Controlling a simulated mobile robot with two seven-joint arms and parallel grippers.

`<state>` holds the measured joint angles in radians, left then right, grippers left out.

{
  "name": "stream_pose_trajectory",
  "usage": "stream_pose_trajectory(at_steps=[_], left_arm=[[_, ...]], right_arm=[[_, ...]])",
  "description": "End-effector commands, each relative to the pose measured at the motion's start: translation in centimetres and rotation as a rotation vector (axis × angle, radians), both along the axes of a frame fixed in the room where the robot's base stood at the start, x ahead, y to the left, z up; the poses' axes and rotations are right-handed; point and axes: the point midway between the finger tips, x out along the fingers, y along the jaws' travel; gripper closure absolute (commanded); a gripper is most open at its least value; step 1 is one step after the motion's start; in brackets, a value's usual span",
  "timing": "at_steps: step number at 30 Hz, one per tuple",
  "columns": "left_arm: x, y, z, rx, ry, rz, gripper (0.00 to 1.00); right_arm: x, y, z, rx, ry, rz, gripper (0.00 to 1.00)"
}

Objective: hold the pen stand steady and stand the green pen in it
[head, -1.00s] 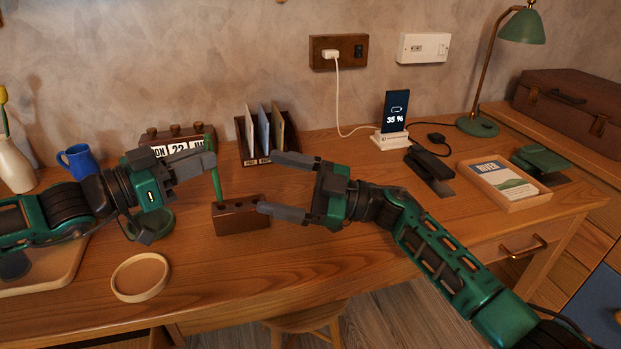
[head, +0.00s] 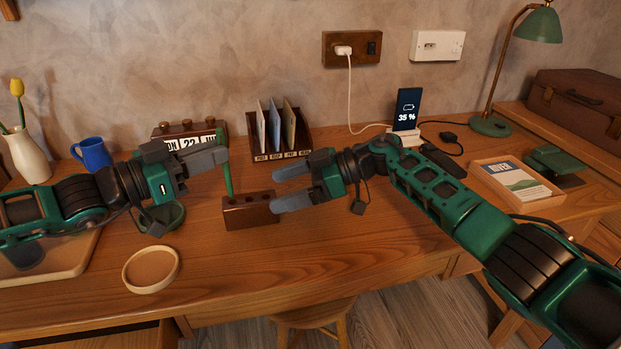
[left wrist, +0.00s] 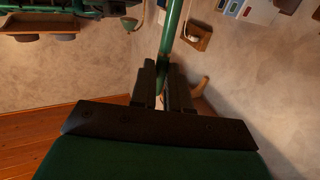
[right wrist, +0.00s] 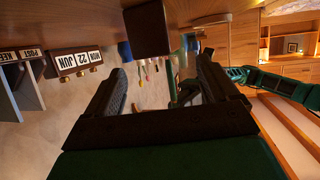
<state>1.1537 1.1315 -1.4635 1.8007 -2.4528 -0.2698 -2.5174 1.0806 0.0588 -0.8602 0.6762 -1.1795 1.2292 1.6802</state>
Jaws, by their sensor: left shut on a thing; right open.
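The pen stand (head: 250,212) is a dark brown block with holes in its top, on the desk between my grippers. The green pen (head: 228,180) is nearly upright over the stand's left end. Its lower end meets the stand's top edge; I cannot tell whether it is inside a hole. My left gripper (head: 220,155) is shut on the pen's upper part, and the pen (left wrist: 171,35) shows between its fingers in the left wrist view. My right gripper (head: 274,189) is open, its fingertips just right of the stand. The stand (right wrist: 148,32) appears beyond those fingers in the right wrist view.
A letter rack (head: 280,137) and a date block (head: 190,138) stand behind the pen stand. A round tray (head: 151,270) lies front left; a blue mug (head: 92,153) and vase (head: 27,155) stand left. A phone on its dock (head: 406,112) is back right. The front middle desk is clear.

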Motion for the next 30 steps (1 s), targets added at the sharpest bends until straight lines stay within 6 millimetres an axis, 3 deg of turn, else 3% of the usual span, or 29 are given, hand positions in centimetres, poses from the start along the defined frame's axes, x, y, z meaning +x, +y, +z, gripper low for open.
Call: stream_pose_trajectory(at_steps=[3, 9, 22, 30], left_arm=[[0.0, 0.0, 0.0, 0.0, 0.0, 0.0, 1.0], [0.0, 0.0, 0.0, 0.0, 0.0, 0.0, 1.0], [0.0, 0.0, 0.0, 0.0, 0.0, 0.0, 1.0], [0.0, 0.0, 0.0, 0.0, 0.0, 0.0, 1.0]], right_arm=[[-0.2, 2.2, -0.7, 0.001, 0.001, 0.001, 0.13], [-0.3, 4.2, -1.5, 0.002, -0.001, -0.002, 0.13], [-0.4, 4.9, -1.8, 0.001, -0.002, -0.002, 0.13], [-0.4, 4.9, -1.8, 0.001, -0.001, -0.001, 0.39]])
